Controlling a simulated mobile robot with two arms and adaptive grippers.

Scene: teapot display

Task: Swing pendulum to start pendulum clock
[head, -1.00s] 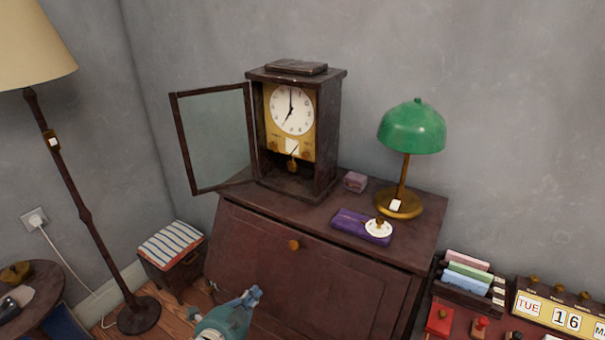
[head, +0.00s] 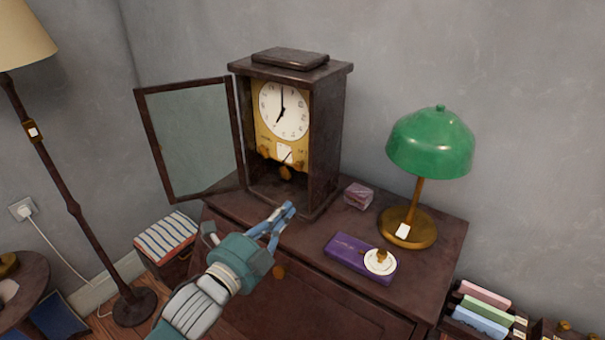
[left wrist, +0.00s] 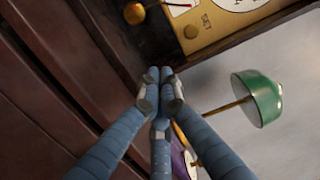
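The pendulum clock (head: 330,130) is a dark wooden case on a brown bureau (head: 440,225), with its glass door (head: 195,140) swung open to the left. Its white dial (head: 284,109) sits on a gold plate above the brass pendulum bob (head: 286,172). My left gripper (head: 287,211) is in front of the clock's base, below the bob and apart from it. Its blue fingers are together and empty. In the left wrist view the fingertips (left wrist: 161,80) meet below the clock's open front, and a round brass bob (left wrist: 133,13) shows at the top. My right gripper is not in view.
A green lamp (head: 430,143), a small pinkish box (head: 359,195) and a purple case (head: 345,254) with a white disc stand right of the clock on the bureau. A floor lamp (head: 70,205) stands at left. The open door borders the clock's left side.

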